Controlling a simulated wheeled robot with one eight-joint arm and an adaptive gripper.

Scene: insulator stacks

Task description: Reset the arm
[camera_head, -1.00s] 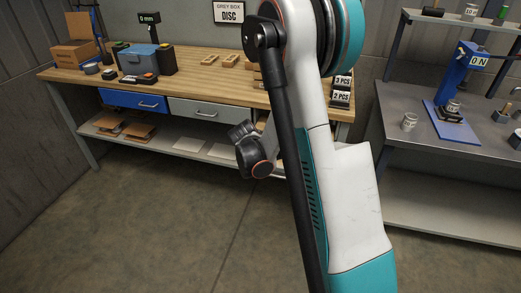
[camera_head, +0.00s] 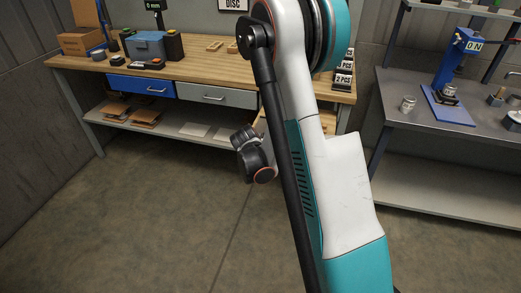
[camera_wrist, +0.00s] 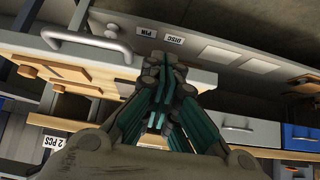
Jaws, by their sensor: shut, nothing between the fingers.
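My gripper (camera_wrist: 166,80) shows in the wrist view with its teal-and-grey fingers together and nothing held between them. In the head view my white and teal arm rises through the middle of the picture. A dark wrist part of it shows left of the arm, in front of the bench's lower shelf; the fingertips cannot be made out there.
A wooden workbench (camera_head: 200,65) with a blue drawer (camera_head: 141,88) and a grey drawer (camera_head: 214,94) stands behind. A dark metal table (camera_head: 400,90) with a blue press (camera_head: 455,60) stands at right. Open floor (camera_head: 170,215) lies in front.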

